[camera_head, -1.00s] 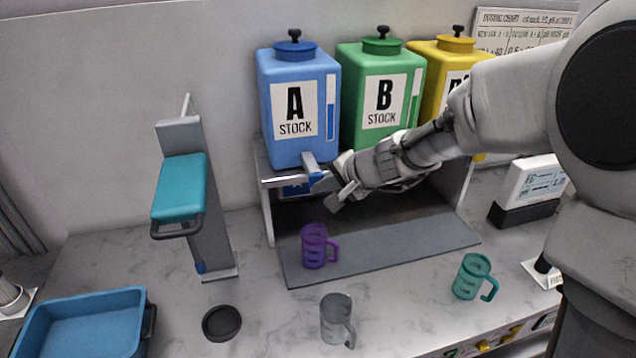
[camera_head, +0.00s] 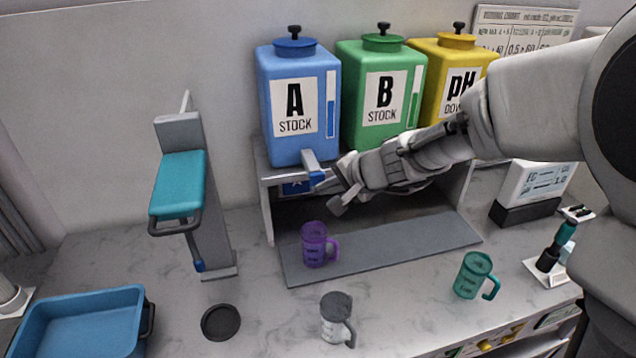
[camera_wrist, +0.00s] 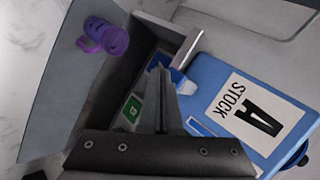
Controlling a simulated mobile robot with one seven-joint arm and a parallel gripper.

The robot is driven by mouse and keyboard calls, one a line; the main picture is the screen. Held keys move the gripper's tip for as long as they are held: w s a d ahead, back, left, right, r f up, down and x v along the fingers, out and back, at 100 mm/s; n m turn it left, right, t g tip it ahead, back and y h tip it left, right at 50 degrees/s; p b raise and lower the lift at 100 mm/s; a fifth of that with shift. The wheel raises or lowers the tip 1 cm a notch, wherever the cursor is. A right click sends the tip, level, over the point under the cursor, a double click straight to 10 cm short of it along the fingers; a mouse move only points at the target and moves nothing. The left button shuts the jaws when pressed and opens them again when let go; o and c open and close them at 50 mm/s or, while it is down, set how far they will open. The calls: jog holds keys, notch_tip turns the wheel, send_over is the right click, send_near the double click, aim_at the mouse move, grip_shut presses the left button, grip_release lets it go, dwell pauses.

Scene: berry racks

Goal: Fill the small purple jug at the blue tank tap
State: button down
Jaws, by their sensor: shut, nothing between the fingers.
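The small purple jug (camera_head: 315,246) stands upright on the grey mat, below the blue tank's tap. It also shows in the wrist view (camera_wrist: 108,36), where its inside cannot be made out. The blue tank (camera_head: 291,140), labelled A STOCK, sits on the shelf; it shows in the wrist view too (camera_wrist: 215,82). Its tap (camera_head: 314,172) has a grey spout and a blue lever (camera_head: 318,178). My gripper (camera_head: 332,192) is shut and empty, just right of the tap lever and above the jug. In the wrist view its fingers (camera_wrist: 160,80) are together near the blue tap part.
Green (camera_head: 381,90) and yellow (camera_head: 452,80) tanks stand right of the blue one. A grey jug (camera_head: 336,320) and a teal jug (camera_head: 474,275) stand on the counter. A teal-topped stand (camera_head: 180,185), a black disc (camera_head: 221,322) and a blue tray (camera_head: 85,325) are at left.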

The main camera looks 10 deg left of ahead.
jog(key=shift+s, duration=0.15)
jog(key=s, duration=0.1)
jog(key=s+d+b, duration=0.1)
jog(key=s, duration=0.1)
jog(key=s+d+b, duration=0.1)
jog(key=shift+s+d, duration=0.15)
jog(key=shift+s, duration=0.1)
dwell(0.5)
jog(key=s+d+r+n+h, duration=0.2)
jog(key=s+d+n+h, duration=0.1)
jog(key=s+d, duration=0.7)
jog(key=s+d+r+n+h, duration=0.1)
jog(key=s+d+h, duration=0.3)
jog(key=s+d, duration=0.6)
jog(key=shift+s+d+r+n+g, duration=0.35)
jog(key=shift+d+n, duration=0.2)
jog(key=shift+n, duration=0.35)
dwell(0.8)
